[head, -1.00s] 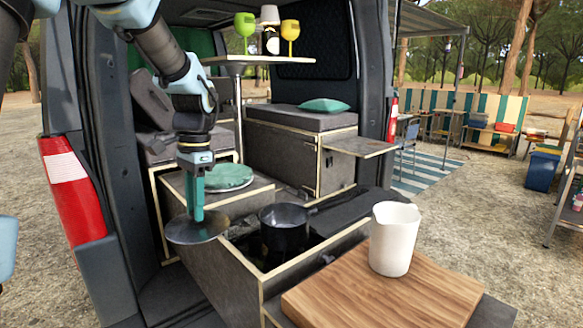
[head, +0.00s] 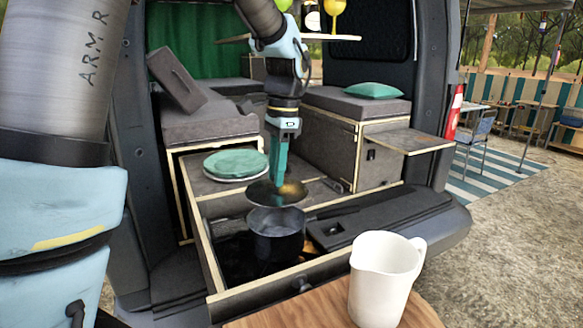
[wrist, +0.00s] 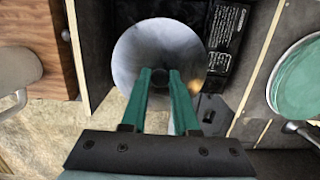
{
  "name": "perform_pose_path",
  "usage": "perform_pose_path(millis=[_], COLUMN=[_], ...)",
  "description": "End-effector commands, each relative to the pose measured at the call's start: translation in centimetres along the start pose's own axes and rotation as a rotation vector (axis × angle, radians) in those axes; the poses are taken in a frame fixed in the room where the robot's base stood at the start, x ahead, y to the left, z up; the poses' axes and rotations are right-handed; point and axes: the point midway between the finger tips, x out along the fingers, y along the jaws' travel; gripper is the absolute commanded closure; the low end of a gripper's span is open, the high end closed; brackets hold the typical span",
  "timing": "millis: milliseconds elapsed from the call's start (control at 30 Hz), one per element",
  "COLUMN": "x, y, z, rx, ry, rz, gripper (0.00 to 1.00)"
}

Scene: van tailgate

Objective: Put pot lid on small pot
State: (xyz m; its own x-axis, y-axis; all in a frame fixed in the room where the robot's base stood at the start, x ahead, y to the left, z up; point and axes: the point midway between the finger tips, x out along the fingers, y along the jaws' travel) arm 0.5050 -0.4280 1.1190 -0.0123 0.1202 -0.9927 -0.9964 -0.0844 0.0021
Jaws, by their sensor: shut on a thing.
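My gripper (head: 279,180) is shut on the knob of the round metal pot lid (head: 262,195) and holds it roughly level. The small dark pot (head: 277,240) stands in the open drawer box, and its handle points right. In the head view the lid hangs just above the pot's far rim, and part of the pot's opening still shows below it. In the wrist view the gripper's green fingers (wrist: 160,78) meet at the knob, and the lid (wrist: 150,40) hides the pot.
A white pitcher (head: 380,280) stands on the wooden board (head: 325,308) at the front. Green plates (head: 235,164) lie on the ledge behind the drawer (head: 225,302), left of the lid. A dark flat panel (head: 385,222) is right of the pot.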

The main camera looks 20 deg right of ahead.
Motion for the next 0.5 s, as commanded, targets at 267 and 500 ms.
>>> perform_pose_path(millis=[267,500], x=[1.6,3.8], y=[0.0,0.0], z=[-0.2,-0.5], rx=[0.000,0.000], ry=[0.000,0.000], rz=[0.000,0.000], gripper=[1.00,1.00])
